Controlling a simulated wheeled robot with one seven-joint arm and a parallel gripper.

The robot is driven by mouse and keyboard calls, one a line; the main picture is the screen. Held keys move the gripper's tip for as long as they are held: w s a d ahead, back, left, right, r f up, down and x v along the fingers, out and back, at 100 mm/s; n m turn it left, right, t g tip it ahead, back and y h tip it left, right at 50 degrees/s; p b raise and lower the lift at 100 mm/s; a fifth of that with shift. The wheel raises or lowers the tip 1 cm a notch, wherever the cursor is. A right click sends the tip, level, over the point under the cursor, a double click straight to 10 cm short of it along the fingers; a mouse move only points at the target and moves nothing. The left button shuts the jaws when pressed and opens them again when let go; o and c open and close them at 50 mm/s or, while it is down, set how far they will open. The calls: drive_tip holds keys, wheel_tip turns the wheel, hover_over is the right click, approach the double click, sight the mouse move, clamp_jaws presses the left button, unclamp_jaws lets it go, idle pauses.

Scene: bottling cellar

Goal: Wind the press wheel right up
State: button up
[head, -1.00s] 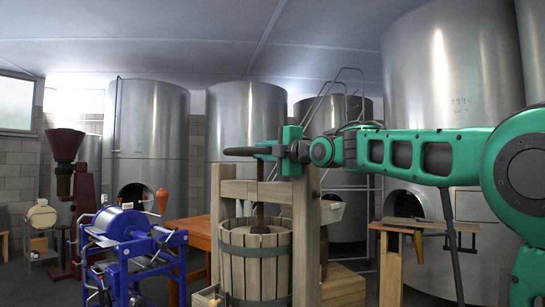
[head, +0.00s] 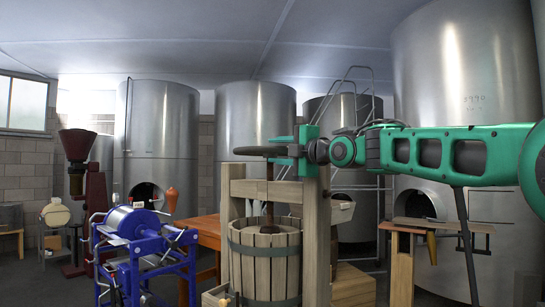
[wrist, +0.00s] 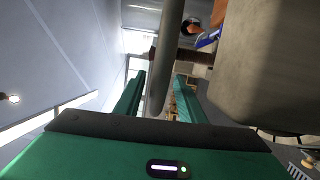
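The press wheel (head: 256,151) is a dark, flat hoop seen nearly edge-on, above the wooden press frame (head: 234,187). Its screw (head: 270,190) runs down into the slatted basket (head: 265,261). My green gripper (head: 291,150) is at the right side of the wheel. In the wrist view the wheel's grey rim (wrist: 166,55) passes between the two fingers of my gripper (wrist: 160,85). Narrow gaps show beside the rim, so the fingers look open around it. My own arm and gripper hide the wheel's right end in the head view.
A blue machine (head: 133,225) stands left of the press, with an orange table (head: 197,230) behind it. A wooden bench (head: 402,270) stands to the right under my arm. Tall steel tanks (head: 255,120) line the back wall. A ladder frame (head: 340,110) rises behind the press.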

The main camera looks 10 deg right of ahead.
drive_tip(key=v, duration=0.9)
drive_tip(key=shift+d+f, duration=0.1)
